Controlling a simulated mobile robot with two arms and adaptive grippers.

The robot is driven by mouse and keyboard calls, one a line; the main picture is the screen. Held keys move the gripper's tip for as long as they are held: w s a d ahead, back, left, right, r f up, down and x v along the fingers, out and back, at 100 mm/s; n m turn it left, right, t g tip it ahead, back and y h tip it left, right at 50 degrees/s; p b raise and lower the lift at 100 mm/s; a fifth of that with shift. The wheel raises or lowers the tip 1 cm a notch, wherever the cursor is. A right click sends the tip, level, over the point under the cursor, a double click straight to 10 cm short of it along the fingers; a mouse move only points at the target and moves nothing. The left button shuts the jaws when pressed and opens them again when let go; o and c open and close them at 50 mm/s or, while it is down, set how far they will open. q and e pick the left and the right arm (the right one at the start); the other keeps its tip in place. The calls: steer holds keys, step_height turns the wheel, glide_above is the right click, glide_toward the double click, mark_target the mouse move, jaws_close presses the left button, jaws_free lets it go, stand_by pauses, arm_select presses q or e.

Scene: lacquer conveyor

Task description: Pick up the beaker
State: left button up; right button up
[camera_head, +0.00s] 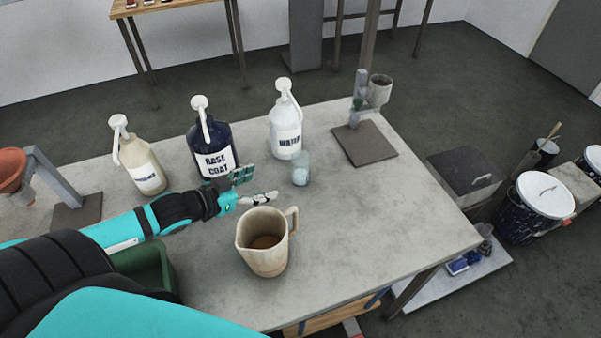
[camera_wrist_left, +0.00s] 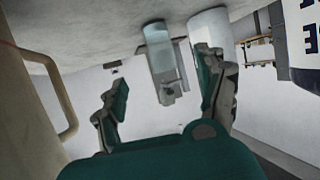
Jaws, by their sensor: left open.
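The beaker (camera_head: 301,169), a small clear glass, stands upright on the grey table, in front of the water bottle. In the left wrist view, which is upside down, the beaker (camera_wrist_left: 160,52) appears ahead, between the two fingers in the picture. My left gripper (camera_head: 259,185) is open and empty, just left of the beaker in the head view. Its fingers point toward the beaker, with a gap still between them. My right gripper is not in view.
A beige jug (camera_head: 265,254) with brown contents stands close in front of my gripper. Behind are the cream bottle (camera_head: 144,172), base coat bottle (camera_head: 203,141) and water bottle (camera_head: 286,117). A stand with a cup (camera_head: 379,90) is at back right. The table's right side is clear.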

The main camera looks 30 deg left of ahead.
mark_target(294, 173)
arm_select(q)
steer(key=x, duration=1)
steer(key=shift+w+p, duration=0.15)
steer(key=shift+p, duration=0.15)
steer(key=shift+f+p+x, duration=0.1)
steer(key=shift+p+x, duration=0.2)
steer(key=shift+x, duration=1.1)
steer(key=shift+f+p+x, duration=0.15)
steer(key=shift+p+x, duration=0.15)
steer(key=shift+x, duration=1.05)
steer(key=shift+s, duration=0.25)
steer(key=shift+c, duration=0.3)
steer(key=shift+c, duration=1.1)
steer(key=c, duration=0.9)
steer(key=shift+c, duration=0.6)
steer(key=shift+r, duration=0.15)
